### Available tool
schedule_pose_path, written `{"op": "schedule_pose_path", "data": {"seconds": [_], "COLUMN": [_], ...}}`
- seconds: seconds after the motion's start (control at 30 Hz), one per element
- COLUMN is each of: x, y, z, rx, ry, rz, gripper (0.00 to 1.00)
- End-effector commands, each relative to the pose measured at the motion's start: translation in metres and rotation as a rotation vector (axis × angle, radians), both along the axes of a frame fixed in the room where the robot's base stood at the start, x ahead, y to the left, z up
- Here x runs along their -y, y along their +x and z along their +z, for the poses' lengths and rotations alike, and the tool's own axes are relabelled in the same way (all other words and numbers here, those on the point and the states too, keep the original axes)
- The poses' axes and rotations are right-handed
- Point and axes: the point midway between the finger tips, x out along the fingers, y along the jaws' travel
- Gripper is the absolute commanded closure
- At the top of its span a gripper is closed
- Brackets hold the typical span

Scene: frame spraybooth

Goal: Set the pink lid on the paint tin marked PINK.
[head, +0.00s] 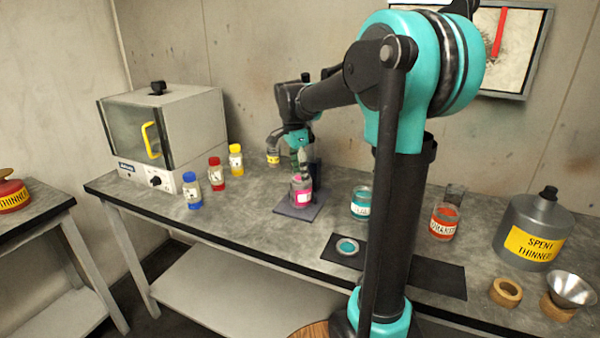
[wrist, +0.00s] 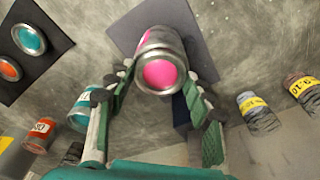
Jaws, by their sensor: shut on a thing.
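The paint tin with pink paint (head: 302,196) stands upright on a dark square mat in the middle of the bench; its label is too small to read. It also shows in the wrist view (wrist: 147,39). The pink lid (wrist: 164,74), a pink disc with a silver rim, is between my fingertips at the tin's mouth. I cannot tell whether it is seated or just above. My gripper (head: 301,158) points down over the tin and is shut on the lid; its green fingers show in the wrist view (wrist: 160,85).
A teal tin (head: 361,204) and an orange tin (head: 444,222) stand to the right. A teal lid (head: 347,246) lies on a dark mat in front. Blue, red and yellow jars (head: 216,174) stand left by a grey cabinet (head: 190,115). A spent thinner can (head: 531,232) is far right.

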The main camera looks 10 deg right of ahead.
Motion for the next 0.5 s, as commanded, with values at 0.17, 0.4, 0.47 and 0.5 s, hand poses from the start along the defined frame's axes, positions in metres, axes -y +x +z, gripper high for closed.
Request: {"op": "schedule_pose_path", "data": {"seconds": [0.17, 0.4, 0.47, 0.5], "x": [0.0000, 0.0000, -0.0001, -0.0001], "y": [-0.0001, -0.0001, -0.0001, -0.0001], "z": [-0.0003, -0.0003, -0.0002, -0.0002], "rx": [0.000, 0.000, 0.000, 0.000], "ry": [0.000, 0.000, 0.000, 0.000], "rz": [0.000, 0.000, 0.000, 0.000], "gripper": [0.45, 0.24, 0.24, 0.24]}}
